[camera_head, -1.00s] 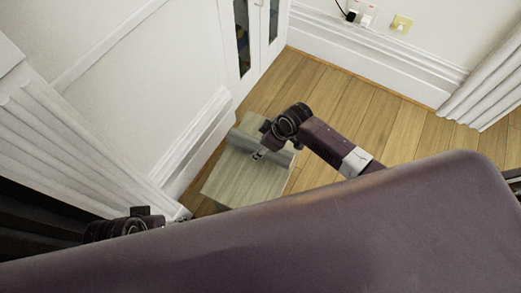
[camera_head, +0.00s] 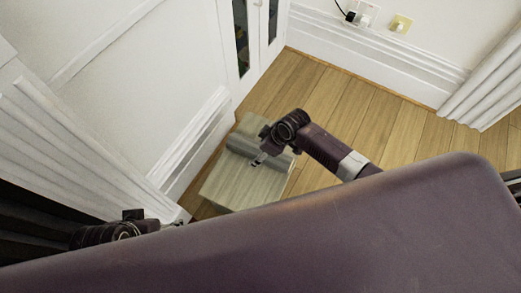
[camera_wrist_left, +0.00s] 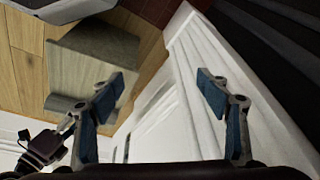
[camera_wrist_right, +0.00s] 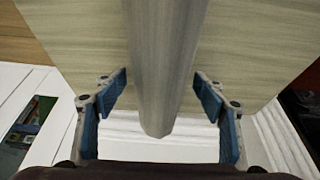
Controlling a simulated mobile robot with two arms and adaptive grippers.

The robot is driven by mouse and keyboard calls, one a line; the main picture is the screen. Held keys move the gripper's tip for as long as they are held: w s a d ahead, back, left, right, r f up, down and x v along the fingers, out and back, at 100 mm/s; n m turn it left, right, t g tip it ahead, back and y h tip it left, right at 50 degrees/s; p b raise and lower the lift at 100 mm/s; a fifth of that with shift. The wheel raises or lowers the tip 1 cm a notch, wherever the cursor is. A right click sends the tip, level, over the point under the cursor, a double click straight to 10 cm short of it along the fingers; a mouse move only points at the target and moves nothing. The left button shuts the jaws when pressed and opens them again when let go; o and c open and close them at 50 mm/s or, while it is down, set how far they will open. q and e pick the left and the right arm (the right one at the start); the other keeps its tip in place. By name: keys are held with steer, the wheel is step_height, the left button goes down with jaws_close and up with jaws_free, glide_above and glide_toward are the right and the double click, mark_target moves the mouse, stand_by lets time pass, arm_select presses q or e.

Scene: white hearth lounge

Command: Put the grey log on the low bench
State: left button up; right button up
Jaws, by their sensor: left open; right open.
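The grey log (camera_head: 262,150) lies across the pale wood low bench (camera_head: 238,185) in the head view and appears to rest on its top. My right gripper (camera_head: 257,161) is just above the log, partly covering it. In the right wrist view, the open right gripper (camera_wrist_right: 161,92) has its blue fingers on either side of the log (camera_wrist_right: 166,60), with gaps to both; the bench top (camera_wrist_right: 80,45) is behind. My left gripper (camera_wrist_left: 162,85) is open and empty in the left wrist view, away from the log. The log's underside is hidden.
A white wall with moulded skirting (camera_head: 196,140) runs close along the bench's left side. A white cabinet (camera_head: 258,40) with glass panes stands beyond. Wooden floor (camera_head: 375,125) is clear to the right. Sockets with a plug (camera_head: 365,17) are on the far wall.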

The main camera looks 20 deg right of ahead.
steer(key=shift+r, duration=0.1)
steer(key=shift+r, duration=0.2)
steer(key=p+v, duration=0.4)
steer(key=v, duration=0.7)
steer(key=shift+s, duration=0.1)
steer(key=shift+s+d+r+p, duration=0.1)
steer(key=shift+s+r+p, duration=0.05)
steer(key=shift+r+p, duration=0.15)
arm_select(q)
step_height(320, 180, down, 13)
steer(key=shift+w+d+f+g, duration=0.2)
steer(key=shift+w+g, duration=0.2)
arm_select(e)
steer(key=s+d+f+m+h, duration=0.1)
steer(key=s+f+m, duration=0.3)
steer(key=s, duration=0.4)
steer(key=s+d+f+m+h, duration=0.2)
steer(key=s+d+f+m, duration=0.2)
steer(key=s, duration=0.5)
steer(key=shift+s+f, duration=0.25)
steer(key=shift+f, duration=0.05)
